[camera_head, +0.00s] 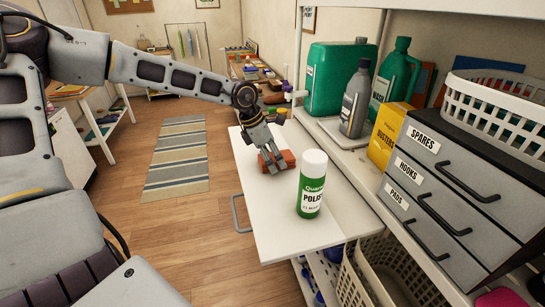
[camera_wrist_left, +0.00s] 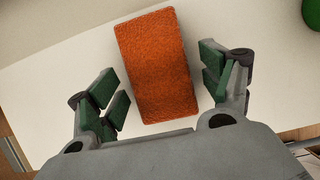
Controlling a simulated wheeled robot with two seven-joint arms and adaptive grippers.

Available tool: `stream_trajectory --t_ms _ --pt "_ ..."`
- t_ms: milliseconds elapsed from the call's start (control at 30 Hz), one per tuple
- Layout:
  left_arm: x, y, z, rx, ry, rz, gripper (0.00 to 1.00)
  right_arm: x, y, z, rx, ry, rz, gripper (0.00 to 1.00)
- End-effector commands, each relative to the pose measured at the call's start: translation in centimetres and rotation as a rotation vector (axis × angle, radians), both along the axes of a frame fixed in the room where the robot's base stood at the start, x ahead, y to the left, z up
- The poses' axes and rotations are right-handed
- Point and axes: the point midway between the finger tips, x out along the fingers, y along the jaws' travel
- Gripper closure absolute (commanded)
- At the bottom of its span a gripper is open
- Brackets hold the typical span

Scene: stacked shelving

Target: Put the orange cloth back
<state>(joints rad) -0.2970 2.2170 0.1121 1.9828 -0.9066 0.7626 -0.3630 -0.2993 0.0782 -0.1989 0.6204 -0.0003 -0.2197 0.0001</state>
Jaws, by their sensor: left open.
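The orange cloth (camera_head: 287,158) lies as a folded block on the white pull-out board (camera_head: 315,232). In the left wrist view the cloth (camera_wrist_left: 157,65) lies between the two spread fingers, with its lower end close to the palm. My left gripper (camera_head: 271,165) is open over the cloth, and a gap shows between the cloth and each finger in the wrist view. In the head view the fingers hide part of the cloth. My right gripper is not in view.
A green and white polish can (camera_head: 312,184) stands upright on the board, right of the cloth. Green jugs, a grey bottle (camera_head: 355,98), a yellow box (camera_head: 388,135) and drawers (camera_head: 445,180) fill the shelf at right. A beige basket (camera_head: 385,275) sits below.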

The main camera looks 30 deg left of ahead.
Motion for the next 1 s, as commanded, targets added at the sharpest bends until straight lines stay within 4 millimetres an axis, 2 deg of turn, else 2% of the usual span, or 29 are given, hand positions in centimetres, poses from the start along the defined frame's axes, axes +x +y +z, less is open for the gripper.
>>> stream_trajectory --t_ms 467,1000 --pt "0.0 0.1 0.4 0.000 -0.001 0.000 0.20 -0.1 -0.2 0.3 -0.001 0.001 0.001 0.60" --pt "-1.1 1.0 4.0 -0.001 -0.002 0.000 0.20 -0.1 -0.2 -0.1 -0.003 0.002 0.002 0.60"
